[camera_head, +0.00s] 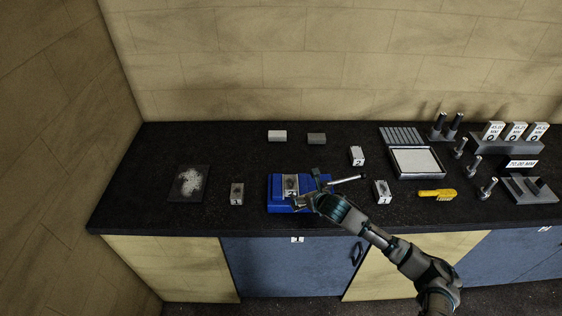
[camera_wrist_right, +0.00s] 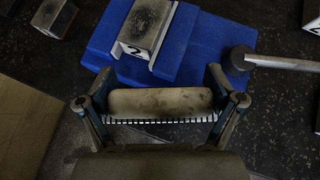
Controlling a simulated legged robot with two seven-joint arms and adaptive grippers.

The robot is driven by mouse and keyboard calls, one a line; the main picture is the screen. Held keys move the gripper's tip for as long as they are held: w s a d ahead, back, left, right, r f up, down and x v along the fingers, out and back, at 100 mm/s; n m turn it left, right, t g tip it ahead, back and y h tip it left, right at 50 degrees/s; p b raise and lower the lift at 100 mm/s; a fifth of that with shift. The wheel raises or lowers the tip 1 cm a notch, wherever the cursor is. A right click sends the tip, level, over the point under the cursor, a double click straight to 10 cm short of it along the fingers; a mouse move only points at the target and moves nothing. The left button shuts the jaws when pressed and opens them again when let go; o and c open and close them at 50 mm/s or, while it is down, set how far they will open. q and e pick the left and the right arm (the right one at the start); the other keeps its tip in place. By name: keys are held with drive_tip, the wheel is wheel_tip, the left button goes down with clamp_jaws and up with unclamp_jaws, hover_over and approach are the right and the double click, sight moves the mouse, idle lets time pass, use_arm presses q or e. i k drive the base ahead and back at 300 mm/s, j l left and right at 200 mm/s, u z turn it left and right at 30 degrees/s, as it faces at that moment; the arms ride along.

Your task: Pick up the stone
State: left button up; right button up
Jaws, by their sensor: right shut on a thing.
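My right gripper (camera_head: 307,201) is at the front right of the blue fixture on the black counter. The bar spans between the two fingers, just in front of the blue fixture (camera_wrist_right: 190,50). I cannot tell whether it touches the surface below. In the head view the bar is too small to make out clearly. My left gripper is not in view.
A metal block marked 2 (camera_wrist_right: 145,25) sits in the blue fixture, with a metal rod (camera_head: 348,180) to its right. Metal blocks stand on both sides (camera_head: 237,194) (camera_head: 382,192). A yellow brush (camera_head: 437,194) lies at right. The counter's left back is clear.

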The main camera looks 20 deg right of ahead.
sight(273, 136)
drive_tip(key=i+j, duration=0.1)
drive_tip(key=i, duration=0.4)
drive_tip(key=i+j, duration=0.1)
drive_tip(key=i, duration=0.4)
